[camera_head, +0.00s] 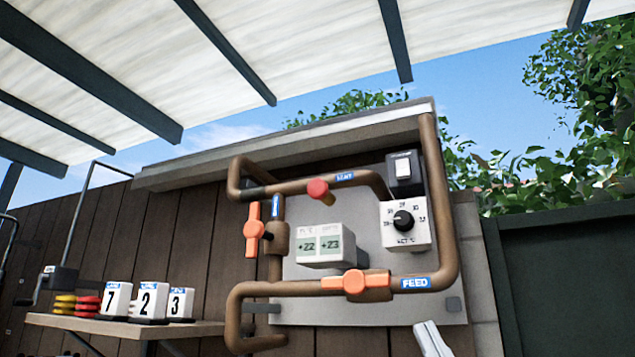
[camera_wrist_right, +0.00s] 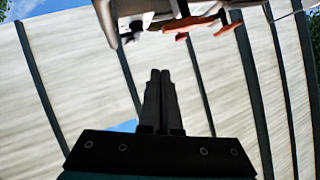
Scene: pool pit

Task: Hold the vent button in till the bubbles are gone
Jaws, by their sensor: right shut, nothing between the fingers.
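A red round button (camera_head: 318,188) on a short brass stem sticks out near the upper copper pipe, left of a small blue label (camera_head: 345,176). No bubbles can be made out at this size. My right gripper (camera_head: 427,326) shows at the bottom edge in the head view, below and right of the button and well apart from it. In the right wrist view its dark fingers (camera_wrist_right: 160,75) are together with nothing between them. My left gripper is not in view.
Copper pipes with orange valve handles (camera_head: 354,281) surround a display box (camera_head: 325,246), a dial (camera_head: 404,221) and a rocker switch (camera_head: 404,170). A shelf (camera_head: 190,327) at left holds number blocks (camera_head: 147,299). A roof ledge (camera_head: 290,145) overhangs the panel.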

